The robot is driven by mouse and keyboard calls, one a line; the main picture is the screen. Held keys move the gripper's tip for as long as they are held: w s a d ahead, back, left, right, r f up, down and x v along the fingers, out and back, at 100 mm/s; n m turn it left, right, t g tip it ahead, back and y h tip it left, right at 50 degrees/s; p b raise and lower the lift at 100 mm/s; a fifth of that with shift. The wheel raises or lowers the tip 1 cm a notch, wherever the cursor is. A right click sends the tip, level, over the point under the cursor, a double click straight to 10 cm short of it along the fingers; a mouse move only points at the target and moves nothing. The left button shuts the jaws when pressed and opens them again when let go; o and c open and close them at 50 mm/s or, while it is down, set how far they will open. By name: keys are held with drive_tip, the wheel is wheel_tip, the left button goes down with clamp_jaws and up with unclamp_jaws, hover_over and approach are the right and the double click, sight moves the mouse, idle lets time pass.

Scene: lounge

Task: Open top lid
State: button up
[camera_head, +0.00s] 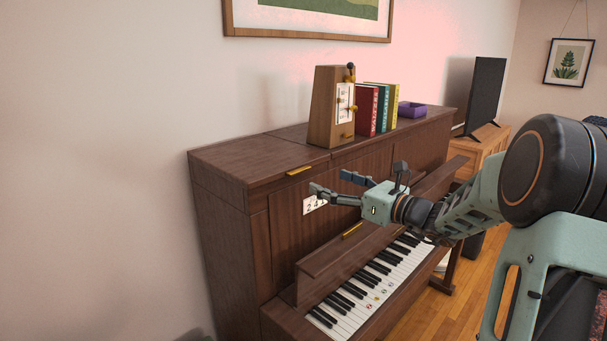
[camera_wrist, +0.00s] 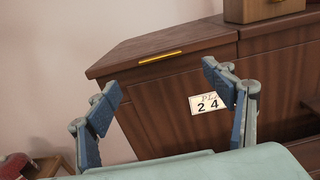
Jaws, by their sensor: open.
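The brown upright piano (camera_head: 232,225) stands against the wall. Its top lid (camera_head: 240,158) lies flat and shut; in the wrist view the lid (camera_wrist: 145,45) has a brass handle (camera_wrist: 160,57) at its front edge, which also shows in the head view (camera_head: 299,170). A seam divides this left section from the one to its right. My gripper (camera_head: 328,181) is open and empty in front of the piano's upper panel. In the wrist view its two fingers (camera_wrist: 160,78) stand wide apart on either side of the handle's line, apparently clear of it.
A wooden metronome (camera_head: 325,107), upright books (camera_head: 372,108) and a purple box (camera_head: 411,110) stand on the piano top, right of the handle. A "24" card (camera_head: 314,204) is on the front panel. A second brass handle (camera_head: 352,230) and the keyboard (camera_head: 372,285) lie below.

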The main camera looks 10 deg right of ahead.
sight(302, 171)
drive_tip(key=p+x, duration=0.1)
drive_tip(key=x, duration=0.8)
drive_tip(key=shift+c, duration=0.5)
